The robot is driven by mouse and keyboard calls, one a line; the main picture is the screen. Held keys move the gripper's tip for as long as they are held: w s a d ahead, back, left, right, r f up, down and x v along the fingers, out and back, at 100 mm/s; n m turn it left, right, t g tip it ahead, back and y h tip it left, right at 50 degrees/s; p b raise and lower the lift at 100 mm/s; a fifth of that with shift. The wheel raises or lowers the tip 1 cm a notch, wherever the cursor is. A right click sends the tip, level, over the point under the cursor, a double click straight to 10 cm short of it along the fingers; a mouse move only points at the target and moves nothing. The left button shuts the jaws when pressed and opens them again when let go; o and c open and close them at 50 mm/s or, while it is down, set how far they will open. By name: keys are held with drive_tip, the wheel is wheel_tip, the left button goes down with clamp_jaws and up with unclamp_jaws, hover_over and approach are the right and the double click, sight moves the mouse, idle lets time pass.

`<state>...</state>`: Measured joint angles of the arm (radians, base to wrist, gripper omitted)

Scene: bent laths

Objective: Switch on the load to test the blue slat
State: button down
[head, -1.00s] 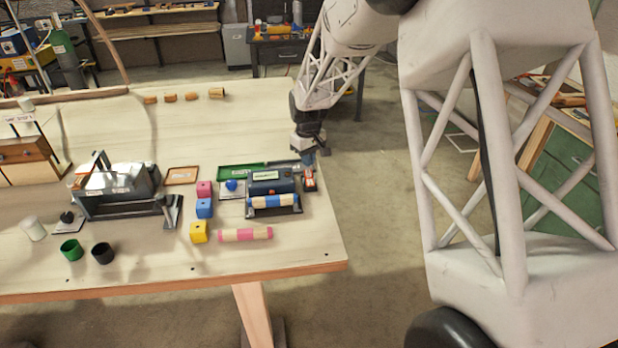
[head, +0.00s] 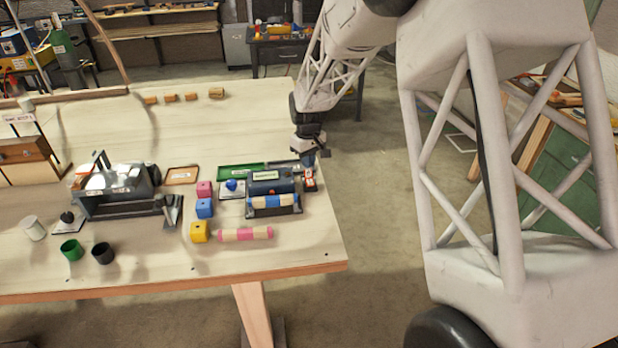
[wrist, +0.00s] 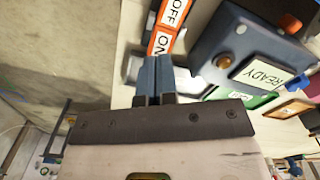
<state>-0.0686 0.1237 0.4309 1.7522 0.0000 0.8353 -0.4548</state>
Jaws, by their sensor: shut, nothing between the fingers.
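The blue slat (head: 272,202), banded blue and cream, lies across the front of a grey-blue test machine (head: 264,187) near the table's right edge. In the wrist view the machine's label (wrist: 258,74) reads READY. An orange-red switch (wrist: 166,24) stands beside the machine, with OFF on its far part and ON on the part nearest my fingers. It also shows in the head view (head: 310,181). My gripper (wrist: 153,66) is shut and empty, its blue fingertips at the ON end; I cannot tell whether they touch. The head view shows my gripper (head: 309,160) above the switch.
A pink-banded slat (head: 245,233) lies in front of the machine. Pink, blue and yellow blocks (head: 200,231) stand to its left. A green tray (head: 241,170) lies behind. Another grey machine (head: 115,190) stands further left. The table ends just right of the switch.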

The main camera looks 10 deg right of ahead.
sight(308, 172)
drive_tip(key=shift+f, duration=1.35)
idle(1.2)
drive_tip(key=shift+r, duration=3.5)
drive_tip(key=shift+s+r, duration=0.1)
drive_tip(key=shift+s+d+r, duration=0.1)
drive_tip(key=shift+s+r, duration=0.15)
drive_tip(key=s+d+r+m, duration=0.1)
drive_tip(key=s+r, duration=0.3)
drive_tip(key=s, duration=0.3)
drive_tip(key=s+d+r+m+t, duration=0.1)
drive_tip(key=s+r, duration=0.3)
drive_tip(key=s, duration=0.3)
drive_tip(key=s+d+r+m, duration=0.1)
drive_tip(key=s+d+r, duration=0.1)
drive_tip(key=s+r, duration=0.4)
drive_tip(key=s+d+f+m+t, duration=0.1)
drive_tip(key=s+m, duration=0.2)
drive_tip(key=s, duration=2.2)
drive_tip(key=shift+s+d+t, duration=0.15)
drive_tip(key=shift+d+t, duration=0.05)
drive_tip(key=shift+t, duration=0.1)
